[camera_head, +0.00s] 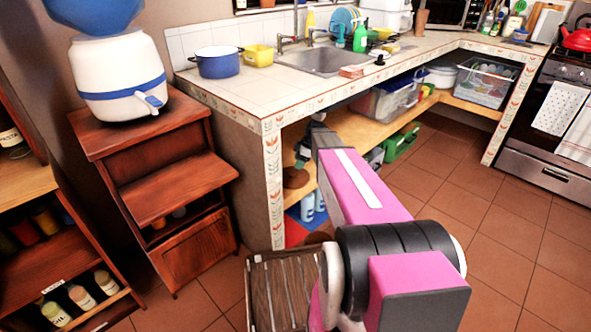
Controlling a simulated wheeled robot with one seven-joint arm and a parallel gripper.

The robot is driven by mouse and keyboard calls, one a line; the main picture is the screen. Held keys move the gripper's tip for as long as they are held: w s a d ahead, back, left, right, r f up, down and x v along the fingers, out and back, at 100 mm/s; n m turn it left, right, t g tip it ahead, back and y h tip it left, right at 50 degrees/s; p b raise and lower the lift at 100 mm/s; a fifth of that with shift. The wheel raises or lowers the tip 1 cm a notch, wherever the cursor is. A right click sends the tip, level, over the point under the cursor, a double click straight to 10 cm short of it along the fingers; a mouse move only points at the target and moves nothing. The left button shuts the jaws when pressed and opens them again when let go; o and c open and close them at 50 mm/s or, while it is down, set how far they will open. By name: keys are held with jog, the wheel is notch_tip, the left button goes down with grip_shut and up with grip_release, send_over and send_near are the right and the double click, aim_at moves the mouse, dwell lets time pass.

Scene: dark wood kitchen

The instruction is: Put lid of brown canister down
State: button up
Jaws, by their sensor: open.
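My pink arm reaches away from the camera to the tiled counter's front corner, and its grey end is at the opening under the counter. My gripper (303,153) is small and partly hidden there, and it is open. A round brown object (295,178) sits on the wooden shelf just below it. It may be the brown canister or its lid; I cannot tell which. I cannot make out a separate lid, and nothing shows between the fingers.
The tiled counter (248,95) overhangs the wooden shelf (345,125). A clear plastic box (392,101) and a green item (400,143) stand under it. A slatted wooden crate (283,290) is on the floor in front. A dark wood cabinet (170,190) stands left. The tiled floor at right is clear.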

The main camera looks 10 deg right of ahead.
jog(key=v, duration=0.5)
jog(key=s+a+f+m+h, duration=0.1)
jog(key=s+a+m+h, duration=0.1)
jog(key=s+m, duration=0.6)
jog(key=s+a+f+m+g+h, duration=0.1)
jog(key=s+m, duration=0.6)
jog(key=s, duration=0.8)
jog(key=shift+a+m+h, duration=0.4)
jog(key=shift+a+h, duration=0.3)
jog(key=shift+a, duration=0.1)
jog(key=shift+s, duration=0.15)
